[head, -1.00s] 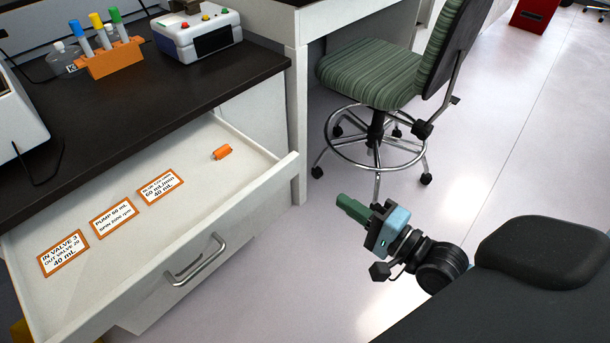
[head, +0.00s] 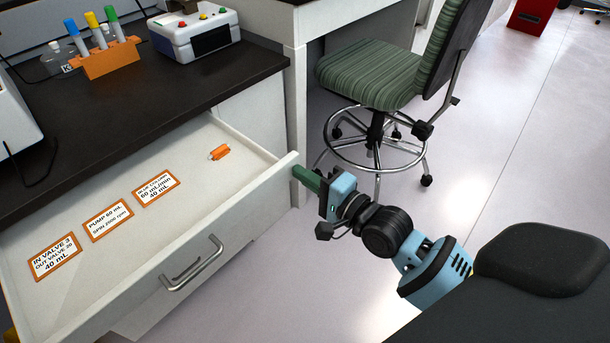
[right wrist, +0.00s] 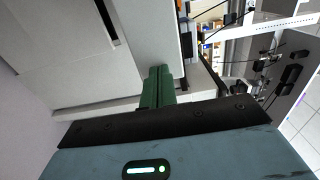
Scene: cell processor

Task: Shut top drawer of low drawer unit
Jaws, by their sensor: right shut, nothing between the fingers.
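The top drawer (head: 232,222) of the low drawer unit (head: 262,112) stands open, with a metal bar handle (head: 192,264) on its front. My right gripper (head: 300,174) is shut and empty. Its green fingertips are at the right end of the drawer front, seeming to touch it. In the right wrist view the shut green fingers (right wrist: 158,86) reach up to the edge of a pale panel. Whether they press on it I cannot tell. My left gripper is not in view.
Inside the drawer lie an orange piece (head: 219,152) and several orange-edged cards (head: 108,220). A green striped chair (head: 370,80) stands behind my right gripper. An orange tube rack (head: 108,60) and a white box (head: 195,32) sit on the dark worktop.

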